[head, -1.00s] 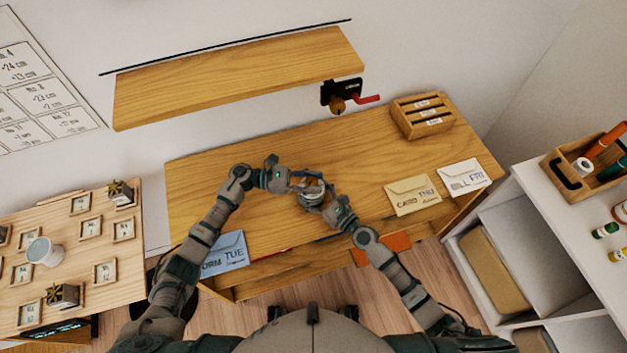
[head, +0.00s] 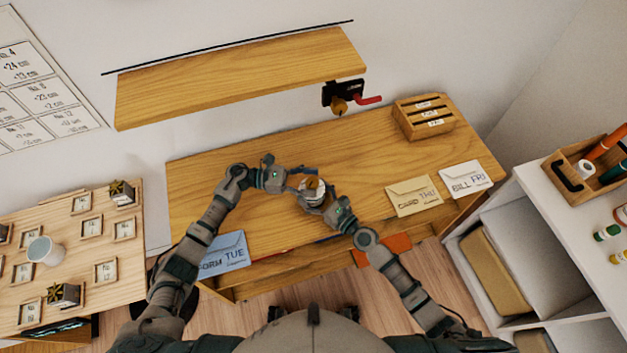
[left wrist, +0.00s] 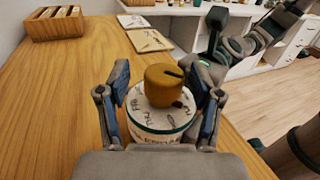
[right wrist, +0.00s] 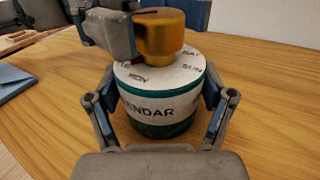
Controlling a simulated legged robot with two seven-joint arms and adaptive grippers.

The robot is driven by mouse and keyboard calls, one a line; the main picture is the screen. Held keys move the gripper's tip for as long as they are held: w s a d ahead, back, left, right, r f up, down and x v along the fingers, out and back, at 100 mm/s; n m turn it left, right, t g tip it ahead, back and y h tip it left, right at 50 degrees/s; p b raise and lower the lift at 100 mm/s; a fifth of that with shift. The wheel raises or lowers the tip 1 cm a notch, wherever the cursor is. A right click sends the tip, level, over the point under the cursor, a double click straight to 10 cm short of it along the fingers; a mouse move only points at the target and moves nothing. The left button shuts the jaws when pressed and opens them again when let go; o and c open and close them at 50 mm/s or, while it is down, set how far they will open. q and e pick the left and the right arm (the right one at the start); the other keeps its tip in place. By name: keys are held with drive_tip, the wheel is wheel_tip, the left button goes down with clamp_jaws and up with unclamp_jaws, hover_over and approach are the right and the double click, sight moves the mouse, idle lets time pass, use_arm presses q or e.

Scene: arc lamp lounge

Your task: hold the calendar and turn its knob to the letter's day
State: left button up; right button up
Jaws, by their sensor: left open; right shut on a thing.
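The calendar (head: 313,199) is a white drum with green bands and day names around its top; it stands near the table's middle. My right gripper (right wrist: 160,100) is shut on its body, one finger each side. The brass knob (left wrist: 163,88) on top has a dark slot; a small dark red mark shows at its base. My left gripper (left wrist: 163,82) is open, its fingers apart on either side of the knob. In the right wrist view, a left finger partly hides the knob (right wrist: 165,38). A blue letter (head: 222,254) reading "FORM TUE" lies at the table's front left.
A tan "CARD THU" envelope (head: 414,196) and a white "BILL FRI" one (head: 464,180) lie to the right. A wooden slotted box (head: 424,117) stands behind them. A wall shelf (head: 240,80) overhangs the back; the table's left back is clear.

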use_arm(q)
drive_tip(key=a, duration=0.7)
drive_tip(key=w+a, duration=0.1)
drive_tip(key=a, duration=0.3)
drive_tip(key=shift+f, duration=0.1)
use_arm(e)
drive_tip(key=o, duration=1.4)
